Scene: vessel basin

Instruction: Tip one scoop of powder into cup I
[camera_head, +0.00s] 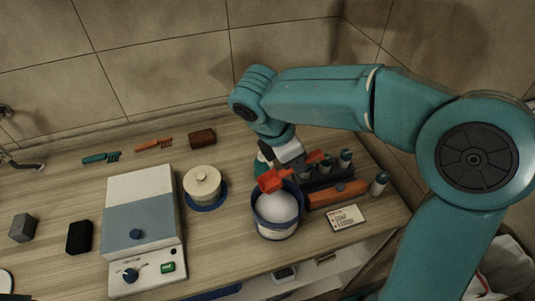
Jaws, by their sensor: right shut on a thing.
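My right gripper (271,160) comes down from the right and is shut on a red scoop (272,181). The scoop is at the far rim of a white tub (278,232) with a blue rim, over or touching the white powder (278,207) inside. I cannot tell whether the scoop holds powder. The fingertips are partly hidden by the wrist and scoop. No cup marked I can be made out. Several small pale-topped containers (345,160) stand in a dark rack behind the tub to the right. My left gripper is not in view.
A cream lidded pot (203,184) stands on a blue saucer left of the tub. A white and blue device (141,228) with a knob is further left. An orange object (337,193) and a card (347,217) lie at right. Brushes (154,145) and blocks (79,237) lie around. The front counter edge is near the tub.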

